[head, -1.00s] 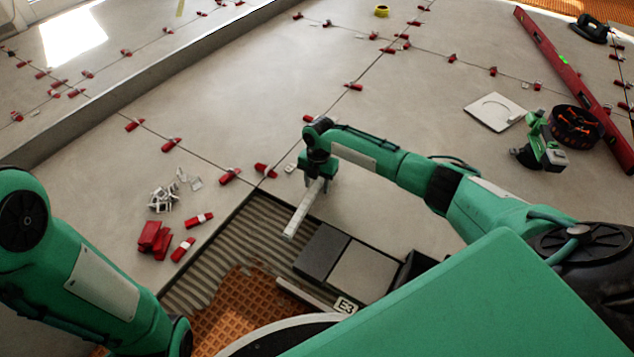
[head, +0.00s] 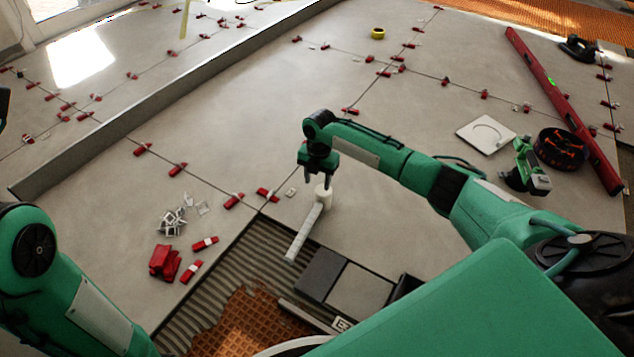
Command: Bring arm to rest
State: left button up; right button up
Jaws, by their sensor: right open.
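My right gripper (head: 317,180) is open, pointing down over the large grey tiles. A mallet-like tool with a white head (head: 323,194) and a pale grey handle (head: 304,234) lies just below its fingers. The handle reaches toward the ribbed adhesive bed. The fingers look clear of the tool, though the gap is hard to judge. My left arm (head: 75,300) fills the lower left corner, and its gripper is not in view.
Red wedges (head: 163,262) and white clips (head: 175,220) lie left of the adhesive bed (head: 215,285). A dark tile (head: 321,274) sits at its right. A red level (head: 562,108), a black round container (head: 562,149) and a green tool (head: 527,168) lie at the right.

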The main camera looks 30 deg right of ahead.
jog(key=shift+r, duration=0.25)
